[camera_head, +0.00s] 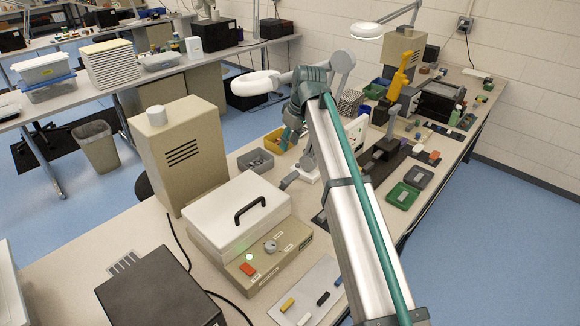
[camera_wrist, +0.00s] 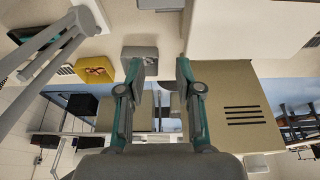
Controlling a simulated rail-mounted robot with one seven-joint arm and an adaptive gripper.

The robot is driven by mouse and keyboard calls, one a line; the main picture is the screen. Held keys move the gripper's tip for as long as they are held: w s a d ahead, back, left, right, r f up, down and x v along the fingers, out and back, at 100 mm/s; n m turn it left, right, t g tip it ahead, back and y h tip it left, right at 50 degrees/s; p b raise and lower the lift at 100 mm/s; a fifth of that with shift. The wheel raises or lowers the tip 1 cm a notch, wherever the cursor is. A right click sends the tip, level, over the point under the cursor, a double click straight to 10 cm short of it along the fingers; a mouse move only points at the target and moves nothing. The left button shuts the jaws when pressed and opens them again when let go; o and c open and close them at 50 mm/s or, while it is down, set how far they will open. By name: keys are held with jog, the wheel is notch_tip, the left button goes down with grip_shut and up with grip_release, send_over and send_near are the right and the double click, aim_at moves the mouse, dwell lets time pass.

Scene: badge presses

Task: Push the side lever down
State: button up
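My gripper (camera_wrist: 160,75) is open and empty in the wrist view, its two teal-and-dark fingers apart. In the head view my gripper (camera_head: 291,132) hangs above the bench, beyond the white-lidded box and beside a yellow bin. A yellow upright device (camera_head: 402,76) and a dark, low machine (camera_head: 384,156) stand farther right along the bench, apart from my gripper. I cannot tell which is a badge press. No side lever can be made out with certainty; my arm hides part of the bench.
A white-lidded box (camera_head: 238,214) with a black handle and a tall beige cabinet (camera_head: 181,152) stand left of my arm. A grey bin (camera_head: 255,161) and a yellow bin (camera_head: 275,141) lie near my gripper. A magnifier lamp (camera_head: 258,83) appears beside my wrist.

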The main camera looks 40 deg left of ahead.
aim_at(284, 186)
jog(key=shift+w+a+r, duration=0.1)
jog(key=shift+a+r, duration=0.05)
jog(key=shift+a, duration=0.35)
jog(key=shift+w+a+r, duration=0.1)
jog(key=shift+a, duration=0.4)
jog(key=shift+c, duration=1.4)
jog(key=shift+s+a+f, duration=0.1)
jog(key=shift+a, duration=0.05)
grip_shut()
jog(key=f+p, duration=0.1)
jog(key=f, duration=0.2)
jog(key=f+p, duration=0.1)
jog(key=f, duration=0.3)
jog(key=f+p, duration=0.2)
jog(key=f, duration=0.1)
jog(key=shift+s+d+f, duration=0.1)
jog(key=shift+d+f, duration=0.2)
jog(key=shift+d, duration=0.1)
jog(key=shift+d+f, duration=0.2)
jog(key=shift+f, duration=0.1)
